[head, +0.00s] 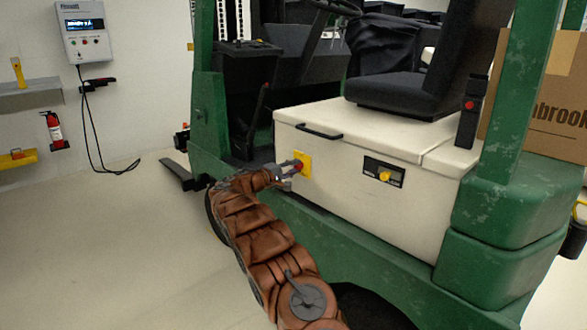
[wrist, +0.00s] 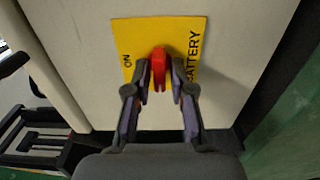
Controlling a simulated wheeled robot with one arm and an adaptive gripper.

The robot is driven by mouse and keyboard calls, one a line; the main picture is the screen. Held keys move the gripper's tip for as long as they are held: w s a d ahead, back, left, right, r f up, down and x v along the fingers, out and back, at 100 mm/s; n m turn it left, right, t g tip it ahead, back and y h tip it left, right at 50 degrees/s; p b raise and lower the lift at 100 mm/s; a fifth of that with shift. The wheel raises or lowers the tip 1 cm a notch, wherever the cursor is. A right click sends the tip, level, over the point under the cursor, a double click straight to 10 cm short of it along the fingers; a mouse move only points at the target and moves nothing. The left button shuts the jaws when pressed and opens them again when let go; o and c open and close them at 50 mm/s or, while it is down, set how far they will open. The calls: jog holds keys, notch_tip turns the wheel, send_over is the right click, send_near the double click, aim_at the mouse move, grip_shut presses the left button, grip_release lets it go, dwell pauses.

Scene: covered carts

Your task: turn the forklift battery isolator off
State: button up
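The battery isolator is a red handle (wrist: 159,66) on a yellow plate (wrist: 190,30) lettered "ON" at left and "BATTERY" at right. The handle stands about upright in the wrist view. My gripper (wrist: 161,76) has one finger on each side of the handle, both very close to it; I cannot tell whether they press on it. In the head view the yellow plate (head: 306,157) is on the forklift's cream side panel (head: 340,195), and my gripper (head: 290,171) reaches it from the left. The handle is partly hidden there by the fingers.
A black panel with a yellow knob (head: 384,176) is to the right of the isolator. The green forklift body (head: 400,235) runs below. A charger (head: 82,30) with a hanging cable and a fire extinguisher (head: 55,131) are on the left wall. The floor at left is clear.

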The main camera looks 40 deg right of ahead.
jog(key=shift+o, duration=0.9)
jog(key=shift+a, duration=0.1)
jog(key=a, duration=1.2)
jog(key=shift+w, duration=0.15)
